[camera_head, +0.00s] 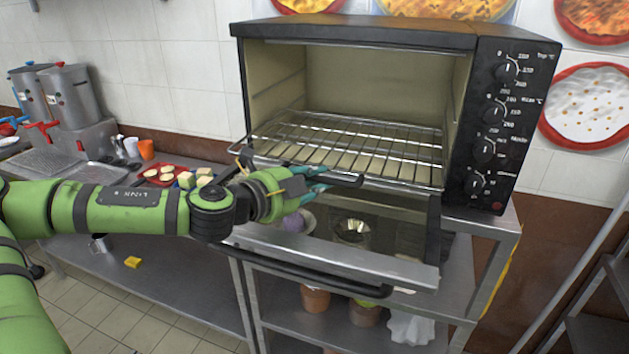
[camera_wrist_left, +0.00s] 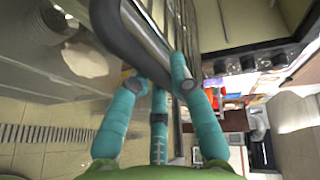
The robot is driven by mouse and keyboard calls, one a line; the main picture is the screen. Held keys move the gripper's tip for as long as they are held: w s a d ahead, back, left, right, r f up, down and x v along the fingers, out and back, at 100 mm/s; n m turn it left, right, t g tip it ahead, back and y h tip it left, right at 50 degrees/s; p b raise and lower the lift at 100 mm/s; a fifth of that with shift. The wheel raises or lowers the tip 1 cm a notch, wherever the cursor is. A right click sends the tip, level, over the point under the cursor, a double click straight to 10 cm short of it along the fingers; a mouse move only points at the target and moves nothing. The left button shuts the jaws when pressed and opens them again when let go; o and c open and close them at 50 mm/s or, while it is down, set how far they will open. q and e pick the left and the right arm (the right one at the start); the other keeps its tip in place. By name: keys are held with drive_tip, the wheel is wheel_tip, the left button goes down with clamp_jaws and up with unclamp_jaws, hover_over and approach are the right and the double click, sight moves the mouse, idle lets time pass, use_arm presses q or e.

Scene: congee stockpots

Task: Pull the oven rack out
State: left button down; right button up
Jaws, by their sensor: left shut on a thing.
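The oven rack (camera_head: 365,147) is a wire grid inside the open black oven (camera_head: 355,32). Its front edge with a dark bar reaches the oven's mouth. My left gripper (camera_head: 318,181) is at the left part of that front edge, its teal fingers shut on the rack's front bar. In the left wrist view the fingers (camera_wrist_left: 160,85) close around the dark bar, and the rack's wires (camera_wrist_left: 185,30) run beyond it. The oven door (camera_head: 330,258) hangs down open below the rack. My right gripper is not in view.
Dials line the oven's right panel (camera_head: 495,120). A red tray of food (camera_head: 168,176) and an orange cup (camera_head: 146,149) are on the counter at left, near stockpots (camera_head: 70,95). Pots (camera_head: 315,298) stand on the shelf below. A metal rack frame stands at far right.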

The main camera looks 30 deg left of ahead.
use_arm(q)
drive_tip(key=shift+s, duration=0.1)
drive_tip(key=shift+w, duration=0.25)
drive_tip(key=c, duration=1.1)
unclamp_jaws()
drive_tip(key=shift+s, duration=0.1)
